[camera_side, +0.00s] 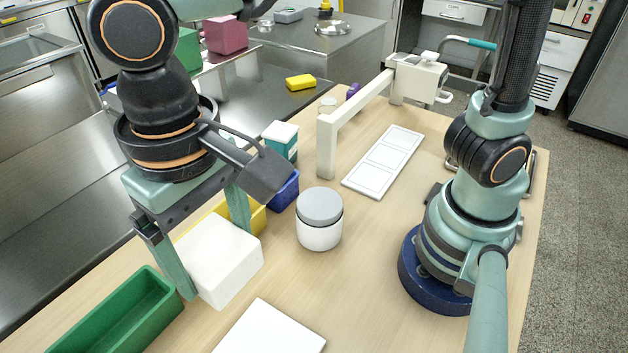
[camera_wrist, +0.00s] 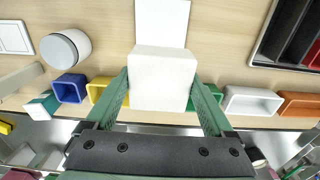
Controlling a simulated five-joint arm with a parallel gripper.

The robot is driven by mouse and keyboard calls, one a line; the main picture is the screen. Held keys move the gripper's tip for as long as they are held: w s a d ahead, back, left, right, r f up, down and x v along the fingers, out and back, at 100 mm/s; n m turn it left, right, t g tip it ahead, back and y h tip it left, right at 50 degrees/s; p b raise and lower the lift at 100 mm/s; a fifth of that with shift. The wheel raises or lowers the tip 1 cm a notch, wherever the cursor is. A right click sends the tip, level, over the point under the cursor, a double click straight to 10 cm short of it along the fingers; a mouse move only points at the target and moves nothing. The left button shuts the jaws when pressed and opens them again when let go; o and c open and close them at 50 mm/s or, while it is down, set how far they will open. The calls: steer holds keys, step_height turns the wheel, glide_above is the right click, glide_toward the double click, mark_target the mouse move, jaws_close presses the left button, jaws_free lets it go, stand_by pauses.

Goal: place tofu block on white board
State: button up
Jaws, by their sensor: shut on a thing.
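The tofu block (camera_side: 219,262) is a white cube held between the two green fingers of my gripper (camera_side: 215,248). In the wrist view the tofu block (camera_wrist: 162,80) fills the space between the fingertips of my gripper (camera_wrist: 162,90), with a finger on each side. The white board (camera_side: 270,330) lies flat on the table at the bottom of the side view, right of and nearer than the block. In the wrist view the white board (camera_wrist: 162,22) shows just beyond the block, which hides part of it. The block appears raised over the table; its exact height is unclear.
A green bin (camera_side: 118,318) stands left of the block. Yellow (camera_side: 256,218) and blue (camera_side: 284,192) bins stand behind it. A white jar with a grey lid (camera_side: 319,220) stands to the right. A dark tray (camera_wrist: 292,40) shows at right in the wrist view. Bare table surrounds the board.

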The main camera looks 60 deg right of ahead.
mark_target(249, 342)
step_height(249, 342, down, 20)
steer(key=shift+r, duration=0.1)
stand_by(0.5)
steer(key=o, duration=0.7)
step_height(249, 342, up, 12)
steer(key=w+d+r+t+y, duration=0.1)
steer(key=w+d+r, duration=0.25)
steer(key=d, duration=0.25)
steer(key=w+d+r+t, duration=0.1)
steer(key=w+d+r, duration=0.25)
steer(key=d, duration=0.35)
steer(key=d+r+t, duration=0.1)
steer(key=d+r, duration=0.1)
steer(key=d, duration=0.6)
steer(key=d+r+t+h, duration=0.1)
steer(key=d+t, duration=0.1)
steer(key=d, duration=0.6)
steer(key=shift+w+d+r+t, duration=0.2)
steer(key=shift+d+r+t, duration=0.05)
steer(key=shift+r+t, duration=0.1)
